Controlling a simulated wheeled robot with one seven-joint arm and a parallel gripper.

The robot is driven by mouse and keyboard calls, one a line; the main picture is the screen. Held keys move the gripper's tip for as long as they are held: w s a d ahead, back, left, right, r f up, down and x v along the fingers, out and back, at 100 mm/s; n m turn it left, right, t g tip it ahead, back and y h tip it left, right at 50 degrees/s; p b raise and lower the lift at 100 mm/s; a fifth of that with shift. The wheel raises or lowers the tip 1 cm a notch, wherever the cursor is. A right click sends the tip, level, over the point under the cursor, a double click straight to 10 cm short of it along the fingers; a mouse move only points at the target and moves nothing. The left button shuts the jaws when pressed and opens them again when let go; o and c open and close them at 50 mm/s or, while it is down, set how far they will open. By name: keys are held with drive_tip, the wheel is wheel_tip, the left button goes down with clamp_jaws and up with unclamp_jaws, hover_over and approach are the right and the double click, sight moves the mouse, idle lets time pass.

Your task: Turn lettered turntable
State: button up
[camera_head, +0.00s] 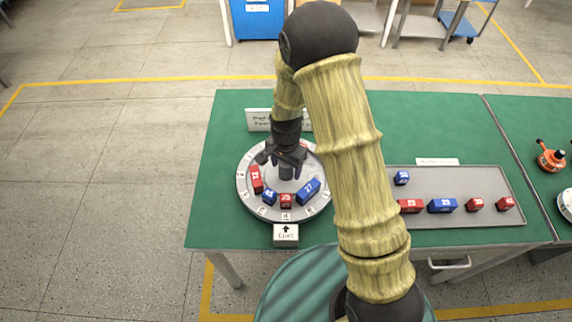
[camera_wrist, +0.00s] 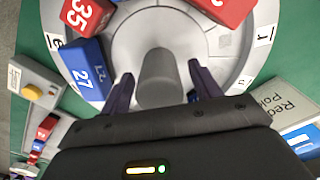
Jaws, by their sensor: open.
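The round grey turntable (camera_head: 243,200) sits on the green table, with small letter cards around its rim and a grey post (camera_wrist: 157,78) at its centre. A red block 21 (camera_head: 254,179), a blue block 45 (camera_head: 269,197), a red block 35 (camera_head: 286,201) and a blue block 27 (camera_head: 309,189) stand on its ring. A white card with an up arrow (camera_head: 286,235) faces the turntable's front edge.
A grey tray (camera_head: 480,182) with several red and blue blocks lies to the right. A box with a yellow button (camera_wrist: 33,92) stands beside the turntable in the wrist view. A lettered sign (camera_head: 259,120) stands behind it. An orange device (camera_head: 551,159) is at far right.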

drive_tip(key=shift+f, duration=0.1)
clamp_jaws()
idle(0.3)
drive_tip(key=shift+m, duration=0.9)
drive_tip(key=shift+m+p, duration=0.65)
drive_tip(key=shift+m, duration=1.45)
unclamp_jaws()
